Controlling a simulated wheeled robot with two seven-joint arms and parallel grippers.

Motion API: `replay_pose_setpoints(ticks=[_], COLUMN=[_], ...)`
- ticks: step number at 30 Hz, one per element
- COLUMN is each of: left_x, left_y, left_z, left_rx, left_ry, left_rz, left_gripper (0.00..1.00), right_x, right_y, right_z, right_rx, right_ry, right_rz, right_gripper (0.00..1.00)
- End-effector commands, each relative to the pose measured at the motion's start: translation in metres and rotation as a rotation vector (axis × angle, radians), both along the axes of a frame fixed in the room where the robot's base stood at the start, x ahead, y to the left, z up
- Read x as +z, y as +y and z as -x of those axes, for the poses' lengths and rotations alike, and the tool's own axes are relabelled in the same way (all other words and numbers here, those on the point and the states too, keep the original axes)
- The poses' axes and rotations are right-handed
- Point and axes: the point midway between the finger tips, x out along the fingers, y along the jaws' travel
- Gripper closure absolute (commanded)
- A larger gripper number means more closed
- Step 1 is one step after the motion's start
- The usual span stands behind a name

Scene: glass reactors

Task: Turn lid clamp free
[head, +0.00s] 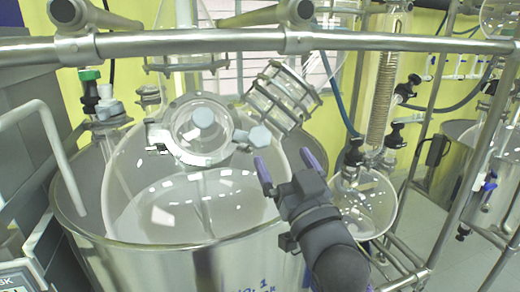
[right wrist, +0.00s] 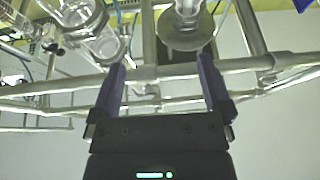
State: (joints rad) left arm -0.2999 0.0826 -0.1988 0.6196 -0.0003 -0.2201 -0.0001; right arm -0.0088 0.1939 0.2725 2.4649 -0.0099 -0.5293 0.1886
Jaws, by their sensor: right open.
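The lid clamp (head: 185,156) is a metal ring around the round glass lid port on top of the large glass vessel (head: 140,205). My left gripper is not in view.
A horizontal metal rail (head: 390,41) crosses above the vessel. A ribbed glass flange (head: 280,97) rises right of the lid. A round glass flask (head: 363,203) hangs right of my right gripper. The steel bath (head: 180,268) surrounds the vessel.

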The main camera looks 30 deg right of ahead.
Motion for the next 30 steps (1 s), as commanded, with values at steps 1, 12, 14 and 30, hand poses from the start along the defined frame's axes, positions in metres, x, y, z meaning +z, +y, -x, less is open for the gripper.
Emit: replay_pose_setpoints(ticks=[1, 12, 14, 30], left_x=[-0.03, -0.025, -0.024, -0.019], left_y=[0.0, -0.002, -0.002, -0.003], left_z=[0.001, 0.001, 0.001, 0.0], left_rx=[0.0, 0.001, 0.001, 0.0], left_ry=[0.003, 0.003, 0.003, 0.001], left_rz=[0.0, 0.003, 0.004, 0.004], left_gripper=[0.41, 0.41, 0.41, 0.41], right_x=[-0.013, 0.0, 0.0, 0.003], right_y=[-0.001, -0.018, -0.02, -0.023], right_z=[-0.005, -0.081, -0.09, -0.109], right_rx=[-0.001, -0.005, -0.006, -0.005], right_ry=[-0.009, 0.005, 0.005, 0.006], right_rz=[0.006, 0.001, 0.002, 0.003], right_gripper=[0.0, 0.0, 0.0, 0.13])
